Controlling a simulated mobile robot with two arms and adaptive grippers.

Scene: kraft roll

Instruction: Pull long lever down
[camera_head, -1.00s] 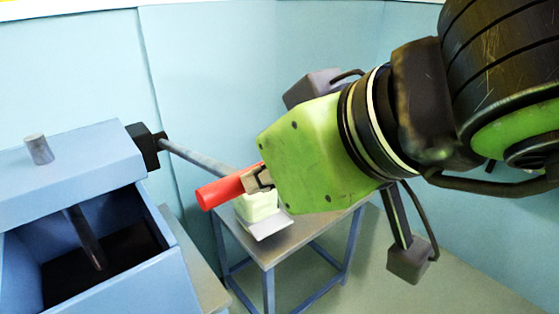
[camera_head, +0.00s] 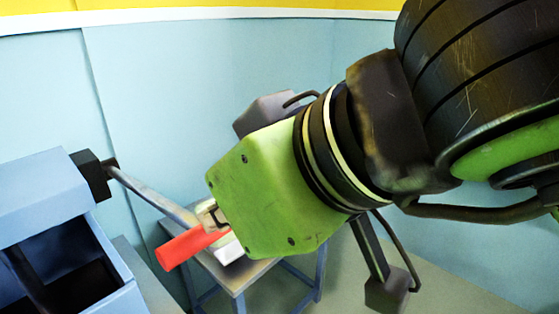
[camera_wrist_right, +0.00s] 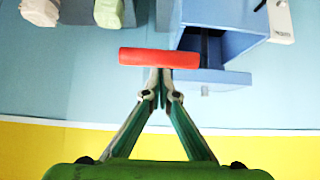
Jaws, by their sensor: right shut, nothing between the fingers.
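The long lever is a grey rod (camera_head: 150,192) with a red grip (camera_head: 182,249) at its free end. In the head view it slopes down to the right from a black hub (camera_head: 92,174) on the side of a blue machine. My right gripper (camera_head: 210,217) is shut and empty, its fingertips at the grip's upper side near the rod. In the right wrist view the closed fingertips (camera_wrist_right: 161,82) meet at the middle of the red grip (camera_wrist_right: 173,57). I cannot tell whether they touch it. My left gripper is out of view.
The blue machine (camera_head: 35,195) has an open dark bay at the left. A small metal-topped table (camera_head: 232,278) with blue legs stands behind the grip, with a partly hidden pale object (camera_head: 229,250) on it. Light blue walls (camera_head: 200,70) close off the back.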

